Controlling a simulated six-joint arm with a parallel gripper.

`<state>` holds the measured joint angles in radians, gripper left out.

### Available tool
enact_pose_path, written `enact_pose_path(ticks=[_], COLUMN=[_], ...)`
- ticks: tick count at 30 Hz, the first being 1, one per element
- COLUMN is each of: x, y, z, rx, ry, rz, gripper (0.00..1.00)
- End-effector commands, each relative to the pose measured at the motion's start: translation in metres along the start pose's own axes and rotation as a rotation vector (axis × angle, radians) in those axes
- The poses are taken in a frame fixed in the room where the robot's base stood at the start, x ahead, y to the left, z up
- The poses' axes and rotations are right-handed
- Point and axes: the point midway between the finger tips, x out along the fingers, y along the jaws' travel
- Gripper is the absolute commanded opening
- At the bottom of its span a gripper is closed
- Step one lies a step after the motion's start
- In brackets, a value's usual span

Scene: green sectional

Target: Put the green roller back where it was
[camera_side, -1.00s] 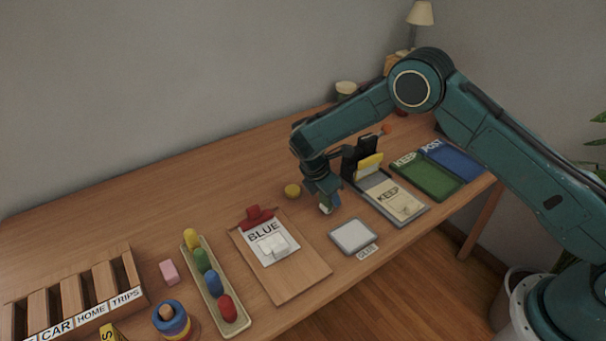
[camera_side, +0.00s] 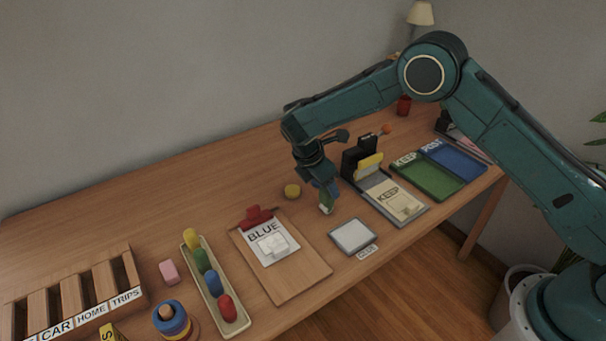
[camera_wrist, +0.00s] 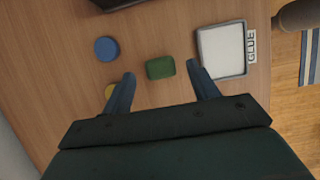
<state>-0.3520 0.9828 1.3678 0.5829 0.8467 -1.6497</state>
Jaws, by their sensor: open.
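A green roller (camera_side: 202,258) lies in a long cream tray (camera_side: 246,319), between a yellow roller (camera_side: 192,239) and a blue one (camera_side: 213,281); a red roller (camera_side: 226,307) is at the near end. My gripper (camera_side: 327,199) points down at the table left of the KEEP tray. In the wrist view my gripper (camera_wrist: 164,80) is open, its two fingers apart. A small green block (camera_wrist: 160,67) lies just beyond the fingertips, between their lines; its side towards the side camera looks pale (camera_side: 326,209). I cannot tell whether the fingers touch it.
A grey GLUE pad (camera_side: 353,236) lies near the front edge. A yellow disc (camera_side: 292,191) and a blue disc (camera_wrist: 106,49) are close by. A BLUE clipboard (camera_side: 301,281), pink block (camera_side: 169,271) and slotted rack (camera_side: 131,270) stand left. The back left table is clear.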

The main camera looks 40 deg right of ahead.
Motion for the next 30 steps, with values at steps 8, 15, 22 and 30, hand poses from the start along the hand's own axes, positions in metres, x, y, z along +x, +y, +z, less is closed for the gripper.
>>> enact_pose_path(ticks=[8,15,22,30], x=[-0.046,-0.067,-0.07,-0.07], y=[0.001,0.0,0.0,0.0], z=[-0.001,0.0,0.0,0.0], rx=[0.0,0.0,0.0,0.0], ry=[0.001,0.001,0.0,0.0], rz=[0.003,0.001,0.0,0.0], gripper=[0.6,0.6,0.6,0.6])
